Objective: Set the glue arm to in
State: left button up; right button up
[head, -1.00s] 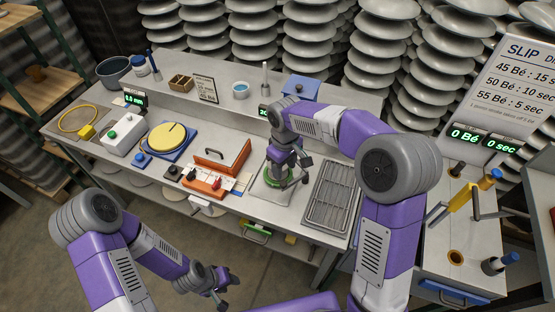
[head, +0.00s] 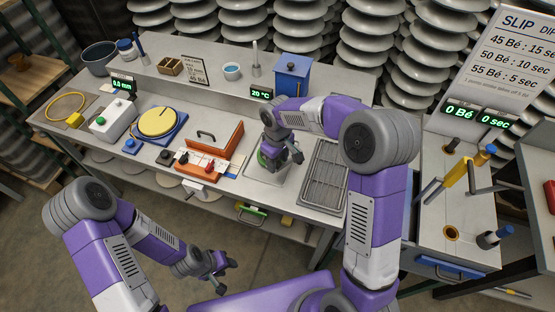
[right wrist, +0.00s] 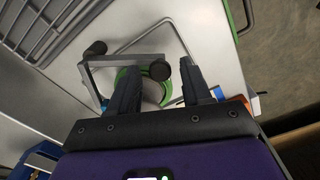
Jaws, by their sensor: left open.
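The glue arm appears to be the grey metal bar (right wrist: 118,61) with dark round knobs at its ends in the right wrist view. It reaches over a green ring (right wrist: 128,74) on a light plate. My right gripper (right wrist: 160,68) is open, its two fingers on either side of one knob; I cannot tell whether they touch it. In the head view my right gripper (head: 283,157) is low over the bench, just right of the green ring (head: 262,160), and hides most of the glue arm. My left gripper (head: 218,272) is open and empty in front of the bench.
A slotted metal rack (head: 325,178) lies right of the right gripper. An orange fixture (head: 213,150) with knobs stands to its left, a blue box (head: 292,76) behind. The yellow disc (head: 159,122) is farther left. Floor space lies around the left gripper.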

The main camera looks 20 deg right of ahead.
grip_shut()
